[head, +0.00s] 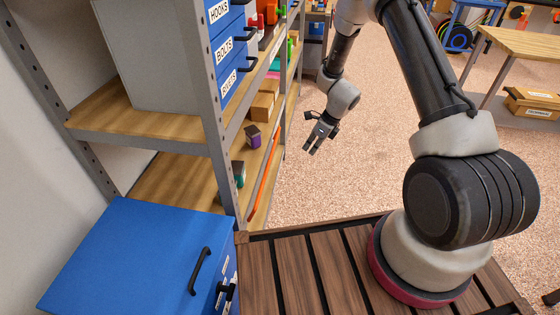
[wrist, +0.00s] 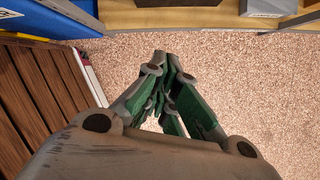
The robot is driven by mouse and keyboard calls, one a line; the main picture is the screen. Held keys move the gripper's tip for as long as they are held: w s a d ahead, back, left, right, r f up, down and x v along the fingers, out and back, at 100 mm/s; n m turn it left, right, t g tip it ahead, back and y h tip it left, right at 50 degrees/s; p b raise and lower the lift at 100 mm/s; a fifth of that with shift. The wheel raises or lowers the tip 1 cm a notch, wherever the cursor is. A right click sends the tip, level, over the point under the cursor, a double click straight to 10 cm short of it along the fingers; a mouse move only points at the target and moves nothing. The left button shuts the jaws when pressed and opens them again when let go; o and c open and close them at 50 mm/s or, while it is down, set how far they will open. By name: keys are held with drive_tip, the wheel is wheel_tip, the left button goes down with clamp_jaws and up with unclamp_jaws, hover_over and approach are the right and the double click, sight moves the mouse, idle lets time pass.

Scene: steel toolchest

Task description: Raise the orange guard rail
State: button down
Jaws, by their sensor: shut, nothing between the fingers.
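The orange guard rail (head: 264,178) is a thin bar along the open front of a lower shelf in the head view. It runs lengthwise along the shelf's edge and slants in the picture. My gripper (head: 313,149) hangs over the floor to the right of the rail, apart from it, with its fingers pointing down. In the wrist view my gripper (wrist: 166,62) has its fingertips together, with nothing between them. I cannot make out the rail in the wrist view.
A steel shelving unit (head: 216,150) with wooden shelves stands on the left, holding blue drawers (head: 224,50) and a purple item (head: 253,136). A blue toolchest (head: 135,250) with black handles stands at the lower left. A workbench (head: 525,42) is at the upper right. Speckled floor between is clear.

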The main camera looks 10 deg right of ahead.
drive_tip(key=s+d+f+m+y, duration=0.1)
drive_tip(key=s+d+f+y, duration=0.2)
drive_tip(key=s+d+f, duration=0.3)
drive_tip(key=w+a+n+t+y, duration=0.1)
drive_tip(key=w+a+n, duration=0.1)
drive_tip(key=a, duration=0.6)
drive_tip(key=w+a+f+n+t+y, duration=0.1)
drive_tip(key=w+a+n+y, duration=0.1)
drive_tip(key=a, duration=0.7)
drive_tip(key=shift+w+a+n, duration=0.25)
drive_tip(key=shift+w+n, duration=0.05)
drive_tip(key=shift+w, duration=0.2)
